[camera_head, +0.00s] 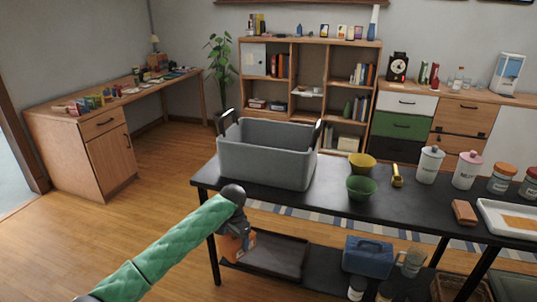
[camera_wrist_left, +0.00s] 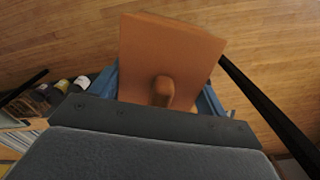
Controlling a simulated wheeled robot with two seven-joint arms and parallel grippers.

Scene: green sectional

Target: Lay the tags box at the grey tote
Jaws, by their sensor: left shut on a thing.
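The grey tote (camera_head: 265,155) stands on the left end of the black table, with dark handles raised at both ends. My left gripper (camera_head: 239,228) is in front of the table's left end, below the height of its top. It is shut on an orange box, which I take as the tags box (camera_head: 232,248). In the head view the gripper and wrist partly cover this box. In the left wrist view the box (camera_wrist_left: 165,50) shows a plain orange-brown face, with no readable label. The box is apart from the tote. My right gripper is not in view.
A green bowl (camera_head: 361,188) and a yellow bowl (camera_head: 362,163) stand right of the tote, with canisters and a white tray (camera_head: 510,222) farther right. Below, the lower shelf bears a dark tray (camera_head: 285,256) and a blue toolbox (camera_head: 368,257).

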